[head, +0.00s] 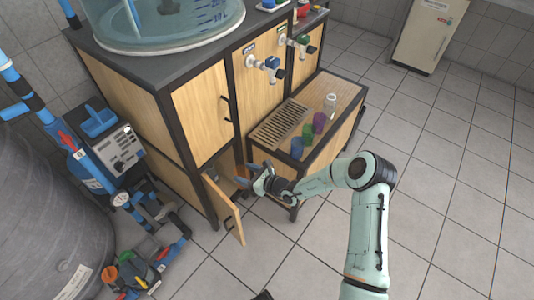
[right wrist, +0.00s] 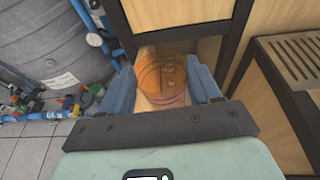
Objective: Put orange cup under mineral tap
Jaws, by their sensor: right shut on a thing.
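An orange cup (right wrist: 162,75) shows in the right wrist view between the two blue fingers of my right gripper (right wrist: 162,88). My right gripper is shut on it, at the opening of the low cabinet. In the head view my right gripper (head: 250,176) is beside the open cabinet door, and the orange cup cannot be made out there. Two taps are on the wooden front: one with a blue top (head: 272,63) and one with a green top (head: 302,42). Their labels are too small to read, so I cannot tell which is mineral. My left gripper is not in view.
A low wooden bench with a drain grate (head: 275,124) stands below the taps. A blue cup (head: 297,148), a green cup (head: 308,133), a purple cup (head: 319,122) and a clear jar (head: 330,104) stand on it. The cabinet door (head: 224,208) is open.

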